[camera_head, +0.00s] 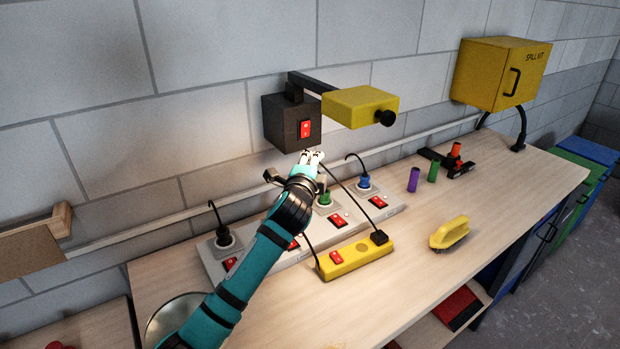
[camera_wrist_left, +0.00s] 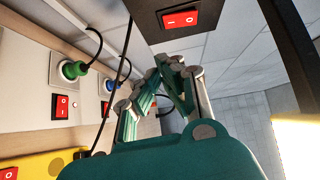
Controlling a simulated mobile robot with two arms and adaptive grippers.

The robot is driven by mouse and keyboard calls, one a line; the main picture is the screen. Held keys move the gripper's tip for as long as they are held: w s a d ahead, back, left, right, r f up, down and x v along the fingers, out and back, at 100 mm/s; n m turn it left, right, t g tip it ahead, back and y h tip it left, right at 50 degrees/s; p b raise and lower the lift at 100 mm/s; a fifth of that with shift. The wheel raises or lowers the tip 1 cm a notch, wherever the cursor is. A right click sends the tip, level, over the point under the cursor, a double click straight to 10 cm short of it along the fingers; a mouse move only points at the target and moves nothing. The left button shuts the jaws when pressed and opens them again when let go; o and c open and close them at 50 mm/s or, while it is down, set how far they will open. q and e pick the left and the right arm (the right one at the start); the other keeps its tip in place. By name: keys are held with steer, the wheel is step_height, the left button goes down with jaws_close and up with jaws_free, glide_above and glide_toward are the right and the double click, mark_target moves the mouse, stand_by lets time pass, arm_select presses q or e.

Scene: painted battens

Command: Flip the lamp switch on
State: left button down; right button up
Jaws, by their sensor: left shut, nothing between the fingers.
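The lamp is a dark box (camera_head: 286,120) on the wall with an arm to a yellow lamp head (camera_head: 360,106). Its red rocker switch (camera_head: 305,129) is on the box's front face. In the left wrist view the red switch (camera_wrist_left: 180,18) shows at the top, with its I and O marks. My left gripper (camera_head: 311,156) is shut and empty, just below the box and apart from the switch as far as I can tell. In the left wrist view its fingertips (camera_wrist_left: 168,62) meet below the switch. My right gripper is not in view.
A grey power strip (camera_head: 390,205) with plugs and red switches lies on the bench (camera_head: 490,200) below. A yellow power strip (camera_head: 355,257) is in front of it. A yellow brush (camera_head: 449,232) and coloured cylinders stand to the right. Cables hang near my gripper.

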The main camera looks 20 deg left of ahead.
arm_select(q)
steer(key=s, duration=0.2)
steer(key=s+d+b, duration=0.1)
steer(key=s, duration=0.2)
steer(key=shift+s+d, duration=0.15)
steer(key=shift+s, duration=0.15)
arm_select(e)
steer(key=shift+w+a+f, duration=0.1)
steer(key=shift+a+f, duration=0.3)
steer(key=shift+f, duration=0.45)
